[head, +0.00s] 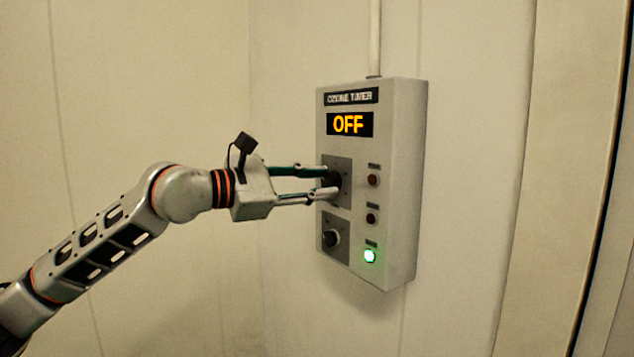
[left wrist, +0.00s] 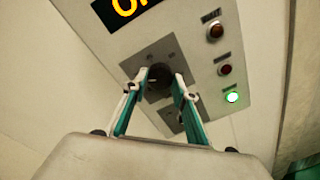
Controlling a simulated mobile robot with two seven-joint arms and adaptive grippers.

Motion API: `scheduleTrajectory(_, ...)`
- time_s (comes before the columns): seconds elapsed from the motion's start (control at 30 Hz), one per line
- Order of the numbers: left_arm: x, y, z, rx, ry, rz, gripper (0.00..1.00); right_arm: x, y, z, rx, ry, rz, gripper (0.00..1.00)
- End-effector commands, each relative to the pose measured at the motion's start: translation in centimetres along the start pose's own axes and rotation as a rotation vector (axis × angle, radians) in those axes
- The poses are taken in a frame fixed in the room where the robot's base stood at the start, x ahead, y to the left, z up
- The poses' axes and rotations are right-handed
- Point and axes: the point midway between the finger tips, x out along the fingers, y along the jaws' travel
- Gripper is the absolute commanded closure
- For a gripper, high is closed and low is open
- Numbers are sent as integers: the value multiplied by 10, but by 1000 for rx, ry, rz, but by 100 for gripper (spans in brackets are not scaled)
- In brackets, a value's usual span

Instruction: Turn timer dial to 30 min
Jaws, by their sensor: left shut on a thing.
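The grey ozone timer box (head: 400,180) is mounted on the wall, and its display (head: 350,124) reads OFF in orange. The upper black dial (head: 334,181) sits on a dark square plate, partly hidden by my fingers. It also shows in the left wrist view (left wrist: 157,83) between the fingertips. My left gripper (head: 331,182) reaches in from the left and is shut on this upper dial, one finger on each side. In the left wrist view my left gripper (left wrist: 157,86) points straight at the dial. My right gripper is not in view.
A second dial (head: 331,238) sits below on its own plate. Two unlit reddish lamps or buttons (head: 373,180) and a lit green one (head: 370,256) line the right of the panel. A conduit (head: 375,38) rises from the box. The wall left of it is bare.

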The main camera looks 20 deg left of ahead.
Motion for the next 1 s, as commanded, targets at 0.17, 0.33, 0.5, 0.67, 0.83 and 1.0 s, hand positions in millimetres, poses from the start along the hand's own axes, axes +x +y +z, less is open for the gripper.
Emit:
scheduleTrajectory(0.17,0,1,1,13,-1,2,94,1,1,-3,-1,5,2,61)
scheduleTrajectory(0.33,0,1,1,13,-1,2,94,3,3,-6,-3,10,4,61)
scheduleTrajectory(0.5,0,1,1,13,-1,2,65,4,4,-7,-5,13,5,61)
scheduleTrajectory(0.67,0,0,1,12,0,1,56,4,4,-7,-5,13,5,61)
scheduleTrajectory(0.83,0,0,0,11,0,1,56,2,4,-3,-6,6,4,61)
scheduleTrajectory(1.0,-8,1,0,10,1,1,56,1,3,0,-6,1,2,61)
